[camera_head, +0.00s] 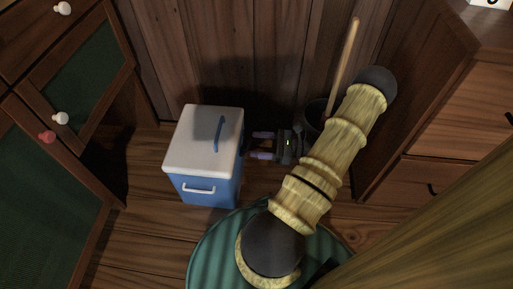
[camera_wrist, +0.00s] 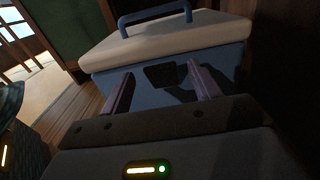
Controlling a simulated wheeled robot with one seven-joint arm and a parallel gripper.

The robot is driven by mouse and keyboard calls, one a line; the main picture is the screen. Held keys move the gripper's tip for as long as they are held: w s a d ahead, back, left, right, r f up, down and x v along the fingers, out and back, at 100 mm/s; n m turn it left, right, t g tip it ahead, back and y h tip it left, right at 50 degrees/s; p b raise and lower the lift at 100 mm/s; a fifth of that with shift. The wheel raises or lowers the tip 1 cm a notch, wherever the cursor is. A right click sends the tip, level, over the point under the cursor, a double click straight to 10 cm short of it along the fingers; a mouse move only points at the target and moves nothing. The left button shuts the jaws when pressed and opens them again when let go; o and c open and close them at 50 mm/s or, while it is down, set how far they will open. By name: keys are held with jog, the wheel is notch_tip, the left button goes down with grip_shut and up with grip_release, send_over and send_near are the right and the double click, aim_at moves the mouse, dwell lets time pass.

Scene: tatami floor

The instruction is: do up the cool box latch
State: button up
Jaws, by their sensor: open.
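The cool box (camera_head: 203,139) stands on the wooden floor, with a blue body and a white lid that looks down. A blue carry handle (camera_head: 220,133) is on its lid and a white handle (camera_head: 198,189) on its front. My gripper (camera_head: 251,145) is open beside the box's right side, its two purplish fingers pointing at it. In the wrist view, a dark tapered piece (camera_wrist: 160,75), perhaps the latch, shows on the blue wall below the lid, between my fingertips. Whether it is fastened, or whether my fingers touch the box, I cannot tell.
A dark bucket (camera_head: 315,113) with a wooden stick (camera_head: 345,60) stands by the back wall, close to my arm. Wooden cabinets with green panels (camera_head: 85,75) are at left, drawers (camera_head: 450,130) at right.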

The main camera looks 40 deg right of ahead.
jog(key=shift+w+a, duration=0.4)
jog(key=c, duration=1)
jog(key=p, duration=0.1)
jog(key=r+g+p, duration=0.1)
jog(key=p, duration=0.1)
jog(key=shift+w+a+r+p, duration=0.1)
jog(key=shift+w+a+p, duration=0.1)
jog(key=shift+w+p, duration=0.1)
jog(key=h+p, duration=0.1)
jog(key=p, duration=0.1)
jog(key=g+p, duration=0.1)
jog(key=p, duration=0.1)
jog(key=shift+w+a+r+h, duration=0.2)
jog(key=shift+r+h, duration=0.05)
jog(key=shift+h, duration=0.15)
jog(key=shift+w+p, duration=0.1)
jog(key=shift+p, duration=0.3)
jog(key=shift+a+f+g, duration=0.1)
jog(key=shift+f+g, duration=0.05)
jog(key=shift+g, duration=0.15)
